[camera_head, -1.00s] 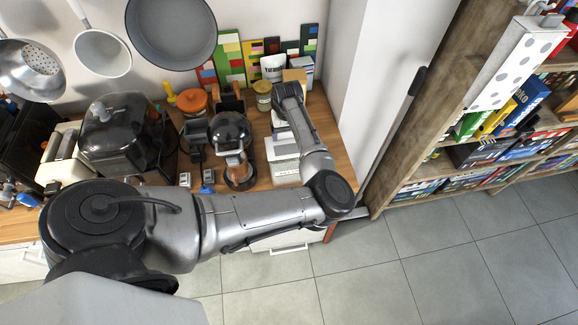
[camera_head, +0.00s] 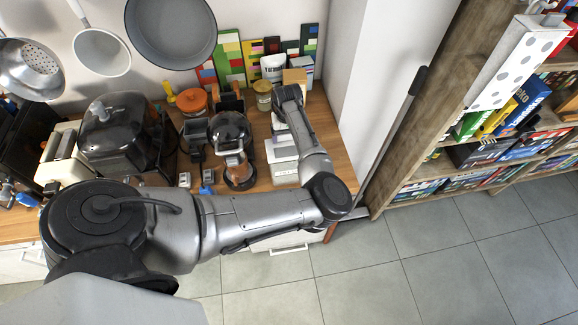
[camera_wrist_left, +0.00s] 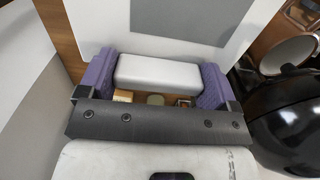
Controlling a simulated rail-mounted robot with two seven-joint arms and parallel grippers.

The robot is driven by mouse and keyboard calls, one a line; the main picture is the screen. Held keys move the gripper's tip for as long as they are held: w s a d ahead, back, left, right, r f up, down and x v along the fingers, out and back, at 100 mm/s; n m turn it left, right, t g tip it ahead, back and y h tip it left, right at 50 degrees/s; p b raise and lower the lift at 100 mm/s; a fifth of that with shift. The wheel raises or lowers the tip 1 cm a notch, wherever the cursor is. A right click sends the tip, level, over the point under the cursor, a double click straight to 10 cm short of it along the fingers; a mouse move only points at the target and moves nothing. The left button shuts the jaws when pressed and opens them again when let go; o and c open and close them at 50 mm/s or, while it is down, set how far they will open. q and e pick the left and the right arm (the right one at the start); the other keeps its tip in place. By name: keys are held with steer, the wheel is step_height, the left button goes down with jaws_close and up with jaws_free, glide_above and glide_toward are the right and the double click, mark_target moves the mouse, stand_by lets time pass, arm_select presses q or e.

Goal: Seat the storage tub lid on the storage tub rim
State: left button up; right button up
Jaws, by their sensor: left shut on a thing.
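My left gripper (camera_wrist_left: 155,85) has purple finger pads, which are shut on a pale grey block. I take the block for the handle of the storage tub lid (camera_wrist_left: 158,72). In the head view my left gripper (camera_head: 280,112) is over the counter's right part, and the arm hides much of what it holds. A pale boxy thing (camera_head: 283,171) stands below it, probably the storage tub. In the wrist view a white panel with a grey rectangle lies beyond the block. I cannot tell whether the lid touches the rim. My right gripper is out of view.
A dark-domed appliance (camera_head: 231,128) stands close left of the gripper, with a glossy black body at the wrist view's right. Jars, including one with a yellowish lid (camera_head: 263,90), and boxes stand behind. A tall white panel (camera_head: 375,90) bounds the counter's right. Pans hang above.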

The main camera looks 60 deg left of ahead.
arm_select(q)
steer(key=shift+f, duration=0.35)
stand_by(0.8)
steer(key=shift+p, duration=0.4)
stand_by(0.5)
steer(key=shift+f, duration=0.45)
stand_by(0.4)
steer(key=shift+p, duration=0.55)
stand_by(0.4)
steer(key=o, duration=0.6)
